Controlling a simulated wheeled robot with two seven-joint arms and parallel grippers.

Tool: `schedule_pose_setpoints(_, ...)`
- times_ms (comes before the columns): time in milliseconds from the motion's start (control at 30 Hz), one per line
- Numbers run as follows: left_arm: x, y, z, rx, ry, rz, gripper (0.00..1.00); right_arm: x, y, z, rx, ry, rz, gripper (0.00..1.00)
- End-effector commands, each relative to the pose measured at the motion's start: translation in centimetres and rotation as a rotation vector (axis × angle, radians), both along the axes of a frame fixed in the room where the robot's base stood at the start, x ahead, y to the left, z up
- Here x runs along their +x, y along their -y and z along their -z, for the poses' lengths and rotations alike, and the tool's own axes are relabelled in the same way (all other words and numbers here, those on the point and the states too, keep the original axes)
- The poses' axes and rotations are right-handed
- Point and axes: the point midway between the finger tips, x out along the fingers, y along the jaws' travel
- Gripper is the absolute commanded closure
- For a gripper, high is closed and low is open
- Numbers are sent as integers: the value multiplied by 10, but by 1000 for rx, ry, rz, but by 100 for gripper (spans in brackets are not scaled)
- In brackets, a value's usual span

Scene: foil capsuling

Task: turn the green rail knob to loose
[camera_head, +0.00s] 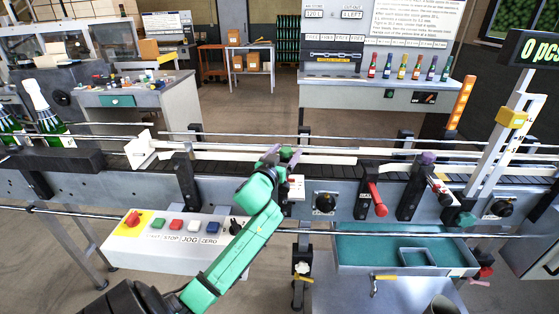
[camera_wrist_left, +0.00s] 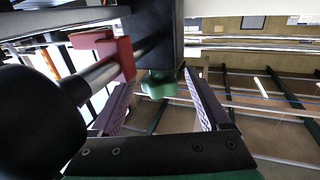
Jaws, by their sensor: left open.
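The green rail knob (camera_wrist_left: 160,86) is a lobed knob under a dark block in the left wrist view. In the head view a small piece of it (camera_head: 286,153) shows at the conveyor's front edge, mostly hidden by my gripper. My left gripper (camera_head: 281,155) reaches up to it from below, with its green arm in front of the conveyor. In the left wrist view the two purple-grey fingers (camera_wrist_left: 160,82) are spread wide. The knob lies between their tips, with a gap on both sides. My right gripper is not in view.
A red clamp (camera_wrist_left: 103,52) on a metal rod sits left of the knob. A red-handled lever (camera_head: 377,200) and a teal-lined tray (camera_head: 365,250) are to the right. Bottles (camera_head: 47,115) stand far left.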

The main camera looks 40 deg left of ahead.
Motion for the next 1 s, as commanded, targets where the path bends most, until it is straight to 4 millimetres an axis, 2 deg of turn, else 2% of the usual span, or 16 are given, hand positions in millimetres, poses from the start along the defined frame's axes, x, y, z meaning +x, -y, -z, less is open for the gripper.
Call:
schedule_pose_setpoints(167,-30,10,4,-1,-3,1,20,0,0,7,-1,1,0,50)
schedule_pose_setpoints(400,-95,30,6,-3,-4,0,20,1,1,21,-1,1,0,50)
schedule_pose_setpoints(533,-121,38,4,-2,-4,-1,20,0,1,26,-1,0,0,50)
schedule_pose_setpoints(700,-134,42,1,-1,-2,-1,20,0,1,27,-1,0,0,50)
schedule_pose_setpoints(1000,-134,42,0,0,-1,-1,20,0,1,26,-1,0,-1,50)
